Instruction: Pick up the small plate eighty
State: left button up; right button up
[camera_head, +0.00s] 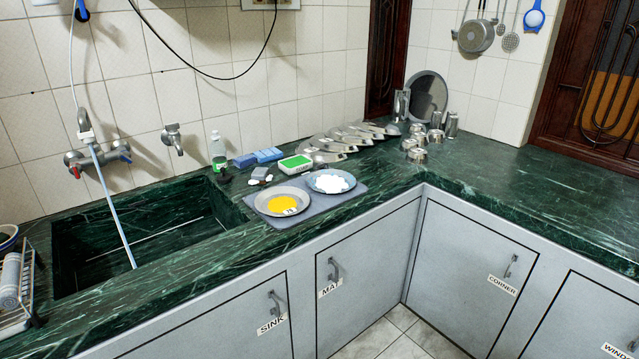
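Two small round plates sit side by side on a grey mat (313,216) on the green counter. The nearer plate (262,204) holds something yellow (282,202) and bears a small white label (289,211) whose print is too small to read surely. The other plate (345,174), bluish-rimmed, is just behind it to the right and holds something white (331,183). I cannot tell from the label which plate is eighty. Neither of my grippers shows in the head view.
A sink (150,243) lies left of the mat. A green-and-white box (295,163), blue blocks (258,157) and a bottle (218,152) stand behind the plates. Metal cups (417,154) and stacked metal pieces (350,136) stand farther back. The right counter (520,180) is clear.

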aim_at(326, 182)
jog(key=z, duration=0.3)
jog(key=i, duration=0.85)
jog(key=u, duration=0.5)
jog(key=i, duration=0.55)
jog(key=u, duration=0.5)
